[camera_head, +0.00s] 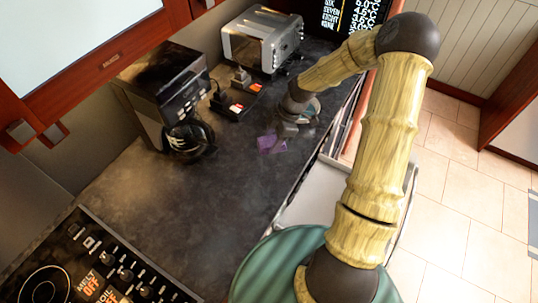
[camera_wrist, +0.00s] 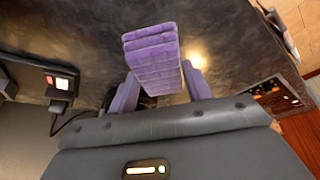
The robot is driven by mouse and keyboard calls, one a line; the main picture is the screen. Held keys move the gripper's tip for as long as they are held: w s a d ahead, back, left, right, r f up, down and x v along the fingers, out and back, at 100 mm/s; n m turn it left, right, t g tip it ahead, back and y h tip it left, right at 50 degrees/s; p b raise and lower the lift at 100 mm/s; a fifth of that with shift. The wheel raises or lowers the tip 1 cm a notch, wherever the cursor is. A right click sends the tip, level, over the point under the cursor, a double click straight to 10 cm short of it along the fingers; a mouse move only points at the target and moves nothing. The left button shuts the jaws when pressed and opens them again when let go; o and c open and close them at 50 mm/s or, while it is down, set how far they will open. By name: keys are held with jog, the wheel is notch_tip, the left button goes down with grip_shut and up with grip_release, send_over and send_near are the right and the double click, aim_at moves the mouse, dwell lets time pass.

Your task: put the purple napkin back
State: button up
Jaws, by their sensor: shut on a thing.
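The purple napkin (camera_head: 270,144) shows in the head view as a small purple patch over the dark counter, by the counter's right edge. In the wrist view the napkin (camera_wrist: 152,58) is a thick folded stack with layered edges, extending out from between the fingers. My gripper (camera_head: 286,132) is shut on it; the wrist view shows a purple-looking finger of my gripper (camera_wrist: 158,88) on each side. Whether the napkin touches the counter cannot be told. An open white drawer (camera_head: 309,190) lies below the counter edge, partly hidden behind my arm.
A dark coffee machine (camera_head: 170,88) with a glass pot (camera_head: 188,139) stands left of the gripper. A silver toaster (camera_head: 262,40) is at the back, and power sockets (camera_head: 238,97) lie between them. A cooktop (camera_head: 85,265) is at the front left. The middle counter (camera_head: 150,205) is clear.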

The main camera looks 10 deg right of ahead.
jog(key=shift+s+a+r, duration=0.1)
jog(key=shift+s+a, duration=0.05)
jog(key=shift+s, duration=0.05)
jog(key=shift+f, duration=0.4)
notch_tip(320, 180, down, 5)
jog(key=shift+p, duration=0.95)
notch_tip(320, 180, down, 4)
jog(key=shift+r+p, duration=0.15)
jog(key=shift+p, duration=0.65)
jog(key=shift+f, duration=0.25)
